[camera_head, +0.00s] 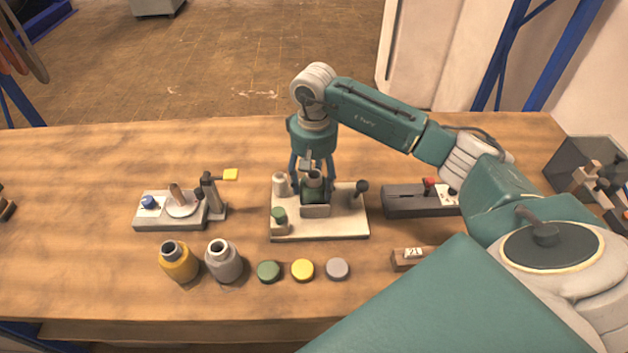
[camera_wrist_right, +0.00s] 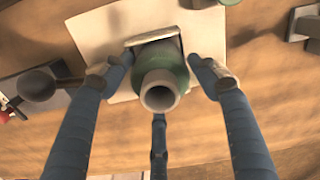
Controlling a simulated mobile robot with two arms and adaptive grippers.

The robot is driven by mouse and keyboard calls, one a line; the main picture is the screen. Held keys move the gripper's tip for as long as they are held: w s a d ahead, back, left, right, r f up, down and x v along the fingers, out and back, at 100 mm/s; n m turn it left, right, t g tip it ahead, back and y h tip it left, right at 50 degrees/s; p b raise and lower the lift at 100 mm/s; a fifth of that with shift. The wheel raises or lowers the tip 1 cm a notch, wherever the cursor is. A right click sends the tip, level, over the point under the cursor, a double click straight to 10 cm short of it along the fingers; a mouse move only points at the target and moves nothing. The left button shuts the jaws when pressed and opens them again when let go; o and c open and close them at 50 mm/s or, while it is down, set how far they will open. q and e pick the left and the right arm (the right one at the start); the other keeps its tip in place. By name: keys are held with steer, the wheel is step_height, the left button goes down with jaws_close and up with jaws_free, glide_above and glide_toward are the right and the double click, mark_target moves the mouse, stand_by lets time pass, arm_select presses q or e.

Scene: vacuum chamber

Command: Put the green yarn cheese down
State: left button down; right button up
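The green yarn cheese (camera_head: 314,184), a dark green spool on a pale grey tube, stands in a small grey-green holder (camera_head: 315,210) on a cream base plate (camera_head: 345,228). In the right wrist view the cheese (camera_wrist_right: 162,80) shows its open tube end towards the camera. My right gripper (camera_head: 313,172) is directly above and around it. In the wrist view the right gripper's fingers (camera_wrist_right: 165,85) are spread, with visible gaps on both sides of the cheese. The third finger is below the tube; whether it touches cannot be told. My left gripper is out of view.
The plate also bears a grey cylinder (camera_head: 280,185), a small green-topped one (camera_head: 279,216) and a black knob (camera_head: 362,187). A scale-like device (camera_head: 170,210) is left, a dark box (camera_head: 415,200) right.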

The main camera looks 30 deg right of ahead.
steer(key=shift+o, duration=0.7)
steer(key=shift+r, duration=0.1)
steer(key=shift+r+p, duration=0.2)
steer(key=shift+p, duration=0.1)
step_height(320, 180, up, 12)
steer(key=b, duration=0.4)
